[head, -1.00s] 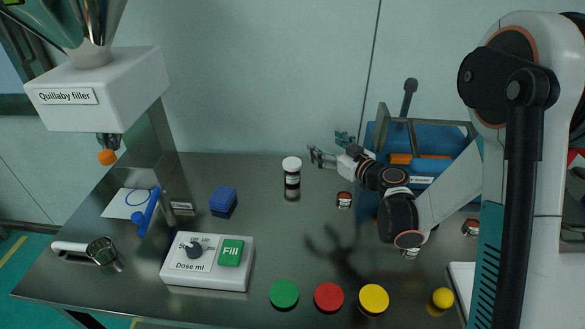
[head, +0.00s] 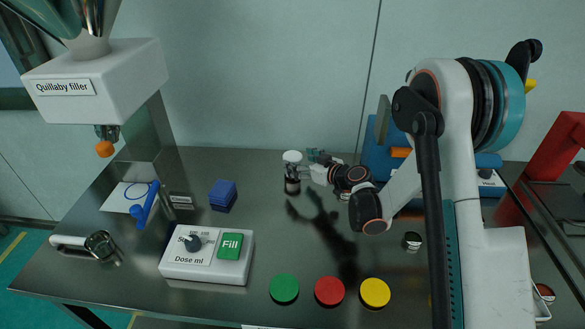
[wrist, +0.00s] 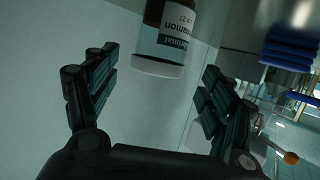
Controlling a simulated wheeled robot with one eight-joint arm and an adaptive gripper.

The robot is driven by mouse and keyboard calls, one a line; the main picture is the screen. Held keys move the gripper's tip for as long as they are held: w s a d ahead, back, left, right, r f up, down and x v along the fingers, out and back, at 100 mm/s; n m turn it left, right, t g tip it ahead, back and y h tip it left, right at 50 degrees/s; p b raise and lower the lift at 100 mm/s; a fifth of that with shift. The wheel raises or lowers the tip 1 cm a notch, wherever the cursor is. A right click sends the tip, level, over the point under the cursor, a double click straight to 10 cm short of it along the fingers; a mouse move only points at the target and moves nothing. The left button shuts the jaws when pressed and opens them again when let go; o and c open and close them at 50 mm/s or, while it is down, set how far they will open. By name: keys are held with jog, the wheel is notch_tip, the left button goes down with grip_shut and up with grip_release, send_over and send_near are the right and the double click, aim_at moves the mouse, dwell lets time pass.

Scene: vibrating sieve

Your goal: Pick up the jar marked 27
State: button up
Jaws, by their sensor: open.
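A brown jar with a white lid (head: 292,157) stands upright on the steel table, left of my gripper (head: 308,167) in the head view. The fingers are spread, with clear space on both sides of the jar, and hold nothing.
A blue block (head: 223,192), the dose box with its green Fill button (head: 230,246) and the Quillaby filler (head: 100,75) stand to the left. Green, red (head: 329,291) and yellow discs lie in front. A small jar (head: 412,241) stands right of my forearm.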

jog(key=w+a+f+b, duration=0.2)
jog(key=w, duration=0.1)
jog(key=shift+w+a+f, duration=0.1)
jog(key=shift+a+f, duration=0.2)
jog(key=shift+f, duration=0.1)
jog(key=shift+w+a, duration=0.15)
jog(key=shift+r, duration=0.1)
jog(key=c, duration=1.2)
